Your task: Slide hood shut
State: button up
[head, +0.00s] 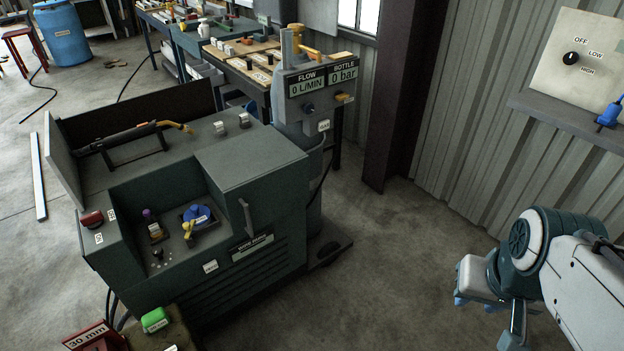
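The hood (250,165) is a dark green box cover on the right part of the wire-feeder machine (210,290). My gripper (488,318) is at the lower right, far from the hood and handle, with clear floor between. Its fingers are partly cut off and seen at an angle, so their opening is unclear.
A gas bottle stand with FLOW and BOTTLE displays (322,82) stands behind the machine. A red 30 mm box (95,337) and green block (155,319) are at the lower left. A wall shelf (570,120) juts out at right.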

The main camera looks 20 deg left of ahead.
aim_at(263, 177)
jog(key=z, duration=0.2)
jog(key=i, duration=0.65)
jog(key=u, duration=0.7)
jog(key=i, duration=0.8)
jog(key=u, duration=0.85)
